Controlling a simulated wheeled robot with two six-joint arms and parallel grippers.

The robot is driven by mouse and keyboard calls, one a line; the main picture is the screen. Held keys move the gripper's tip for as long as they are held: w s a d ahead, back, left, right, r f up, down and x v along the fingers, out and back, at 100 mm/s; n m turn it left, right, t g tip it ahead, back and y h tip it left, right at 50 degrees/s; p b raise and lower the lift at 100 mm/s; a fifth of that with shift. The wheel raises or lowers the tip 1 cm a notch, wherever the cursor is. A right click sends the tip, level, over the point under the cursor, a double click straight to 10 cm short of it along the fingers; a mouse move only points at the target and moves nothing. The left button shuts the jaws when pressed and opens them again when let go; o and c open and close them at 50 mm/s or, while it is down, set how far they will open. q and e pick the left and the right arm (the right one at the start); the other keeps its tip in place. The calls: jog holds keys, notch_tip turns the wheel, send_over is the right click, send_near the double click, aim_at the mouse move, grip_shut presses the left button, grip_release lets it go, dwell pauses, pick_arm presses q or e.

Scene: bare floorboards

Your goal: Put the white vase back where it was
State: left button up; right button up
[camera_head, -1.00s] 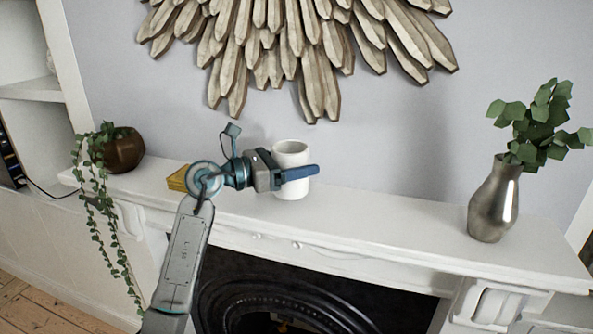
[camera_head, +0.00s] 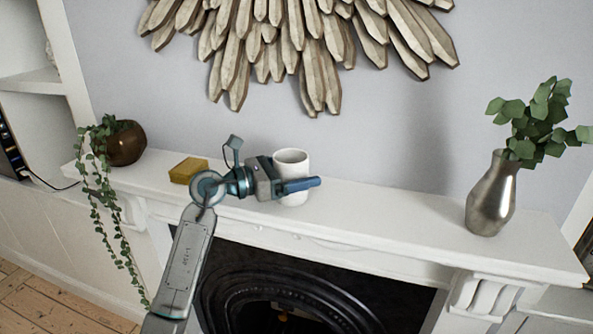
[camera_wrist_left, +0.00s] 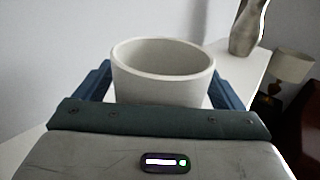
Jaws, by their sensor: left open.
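The white vase (camera_head: 292,164) is a plain, round, open-topped pot standing upright on the white mantelpiece (camera_head: 385,208). My left gripper (camera_head: 300,186) is at the vase, with a blue finger crossing in front of its lower part in the head view. In the left wrist view the vase (camera_wrist_left: 163,74) sits between the two blue fingers of the open gripper (camera_wrist_left: 160,88), one on each side. The lower part of the vase is partly hidden by the gripper. My right gripper is in neither view.
A yellow block (camera_head: 188,170) lies on the mantel just left of my gripper. A brown pot with a trailing plant (camera_head: 126,146) stands at the left end. A metal vase with green leaves (camera_head: 492,195) stands at the right. The mantel between the two vases is clear.

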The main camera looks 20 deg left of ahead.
pick_arm(q)
jog(key=shift+r, duration=0.1)
jog(key=shift+a, duration=0.1)
jog(key=b+v, duration=0.4)
jog(key=v, duration=0.6)
jog(key=shift+b, duration=0.4)
jog(key=shift+b+v, duration=0.35)
jog(key=shift+v, duration=0.5)
